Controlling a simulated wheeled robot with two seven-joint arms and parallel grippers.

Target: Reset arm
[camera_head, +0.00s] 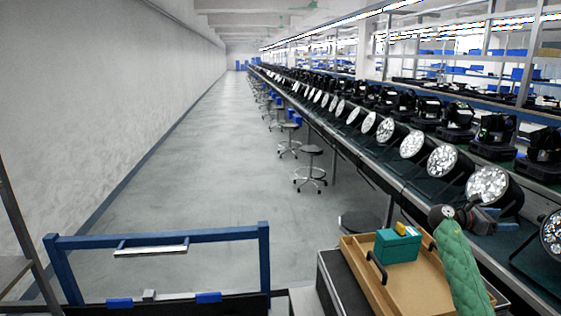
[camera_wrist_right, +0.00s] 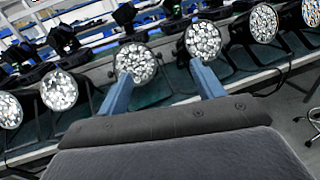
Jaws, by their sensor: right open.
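My right gripper (camera_head: 486,212) is at the right in the head view, at the end of my green-covered arm. It is over the near edge of the bench, close to a par can (camera_head: 488,186). In the right wrist view its two blue fingers (camera_wrist_right: 160,72) stand wide apart with nothing between them. Beyond the fingertips are par cans with bright round faces, one (camera_wrist_right: 137,62) behind the left finger and one (camera_wrist_right: 203,39) behind the right. My left gripper is not in view.
A wooden tray (camera_head: 414,292) with a teal box (camera_head: 397,246) and a small yellow item (camera_head: 401,229) lies beside my right arm. A blue frame (camera_head: 170,238) stands at front left. Stools (camera_head: 311,151) line the bench. The aisle floor (camera_head: 215,150) is clear.

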